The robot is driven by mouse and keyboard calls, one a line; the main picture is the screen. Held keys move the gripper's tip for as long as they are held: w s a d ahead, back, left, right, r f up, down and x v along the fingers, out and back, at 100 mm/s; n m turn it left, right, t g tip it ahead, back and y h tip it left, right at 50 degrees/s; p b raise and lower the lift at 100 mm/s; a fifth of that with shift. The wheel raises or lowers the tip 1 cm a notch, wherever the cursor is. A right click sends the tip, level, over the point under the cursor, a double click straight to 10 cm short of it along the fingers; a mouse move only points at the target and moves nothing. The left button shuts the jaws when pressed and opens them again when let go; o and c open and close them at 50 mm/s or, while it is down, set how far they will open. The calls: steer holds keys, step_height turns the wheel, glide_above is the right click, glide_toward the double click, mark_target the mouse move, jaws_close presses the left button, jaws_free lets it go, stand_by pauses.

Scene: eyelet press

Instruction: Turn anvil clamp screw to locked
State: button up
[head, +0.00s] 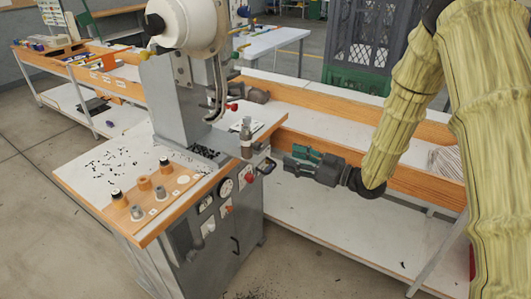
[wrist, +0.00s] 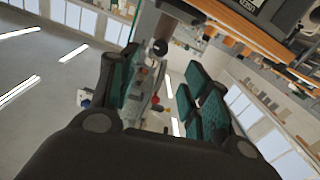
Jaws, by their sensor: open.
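The eyelet press (head: 185,95) stands on a grey cabinet with a wood-edged top. Its anvil post (head: 246,138) rises near the top's right front corner. A small dark part (head: 261,146) sticks out beside the post towards my gripper; it looks like the clamp screw, but its turn position is too small to read. My gripper (head: 288,160) is open, with green pads, just right of the cabinet corner and apart from the post. In the wrist view its fingers (wrist: 158,85) stand apart with nothing held; small red and dark knobs show beyond them.
A gauge (head: 226,187) and red buttons sit on the cabinet's front. Small cups and dark eyelets lie on its top (head: 85,185). A long wood-edged bench (head: 330,125) runs behind my gripper. A dark crate (head: 365,45) stands at the back.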

mark_target(261, 147)
steer(key=p+x, duration=0.2)
steer(key=x, duration=0.8)
steer(key=shift+w+a+f, duration=0.1)
steer(key=shift+w+a, duration=0.05)
steer(key=shift+a, duration=0.05)
steer(key=c, duration=1)
